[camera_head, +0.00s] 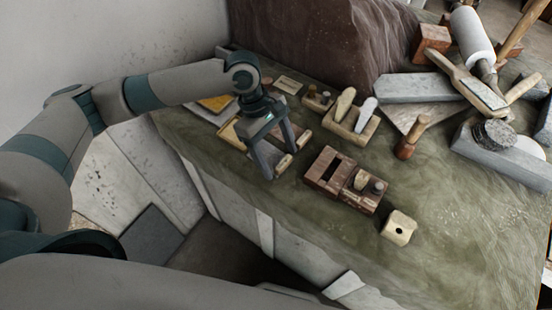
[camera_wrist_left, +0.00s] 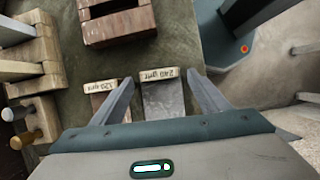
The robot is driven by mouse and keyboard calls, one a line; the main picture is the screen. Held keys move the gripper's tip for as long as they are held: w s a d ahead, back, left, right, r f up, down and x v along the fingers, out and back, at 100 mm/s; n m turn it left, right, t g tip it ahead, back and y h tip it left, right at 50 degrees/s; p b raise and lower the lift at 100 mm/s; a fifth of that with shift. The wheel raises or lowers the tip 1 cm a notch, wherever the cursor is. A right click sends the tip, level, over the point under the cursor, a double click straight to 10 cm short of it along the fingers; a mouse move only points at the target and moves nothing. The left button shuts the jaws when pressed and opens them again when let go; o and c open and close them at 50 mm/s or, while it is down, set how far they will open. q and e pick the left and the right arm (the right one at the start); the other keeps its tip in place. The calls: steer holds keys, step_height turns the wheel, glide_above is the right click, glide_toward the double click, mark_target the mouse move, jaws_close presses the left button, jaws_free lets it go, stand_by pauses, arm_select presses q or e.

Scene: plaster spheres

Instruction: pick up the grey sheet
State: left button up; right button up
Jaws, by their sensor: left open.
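The grey sheet (camera_wrist_left: 163,100) lies between the two fingers of my left gripper (camera_wrist_left: 158,78) in the left wrist view. A pale wooden strip (camera_wrist_left: 159,74) marked "240 grit" runs along its end. The gripper's body hides the near part of the sheet. A brown sheet with a "120 grit" strip (camera_wrist_left: 100,87) lies beside it, partly behind the left finger. In the head view my left gripper (camera_head: 280,164) is open and points down at the table's near edge, largely hiding the sheet. I cannot tell whether the fingers touch anything. My right gripper is not in view.
A slotted wooden block (camera_head: 324,165) stands to the right, with a holed block (camera_head: 398,228) farther along. A wooden rack (camera_head: 350,122) with handled tools stands behind. The table's front right is clear.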

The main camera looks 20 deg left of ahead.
arm_select(q)
steer(key=shift+c, duration=0.6)
steer(key=c, duration=0.8)
steer(key=shift+r, duration=0.1)
steer(key=shift+r+b, duration=0.3)
steer(key=shift+r, duration=0.2)
steer(key=r, duration=0.1)
steer(key=d+r+b, duration=0.1)
steer(key=r, duration=0.1)
steer(key=shift+s+r, duration=0.15)
steer(key=shift+r, duration=0.05)
steer(key=s+d+r, duration=0.1)
steer(key=d+r, duration=0.1)
steer(key=d, duration=0.1)
steer(key=s+d+r+b, duration=0.1)
steer(key=d+r, duration=0.1)
steer(key=d, duration=0.1)
steer(key=s+d+r+b, duration=0.1)
steer(key=d+r, duration=0.1)
steer(key=d, duration=0.2)
steer(key=shift+s+d+r, duration=0.1)
steer(key=shift+s+r, duration=0.05)
steer(key=shift+r, duration=0.1)
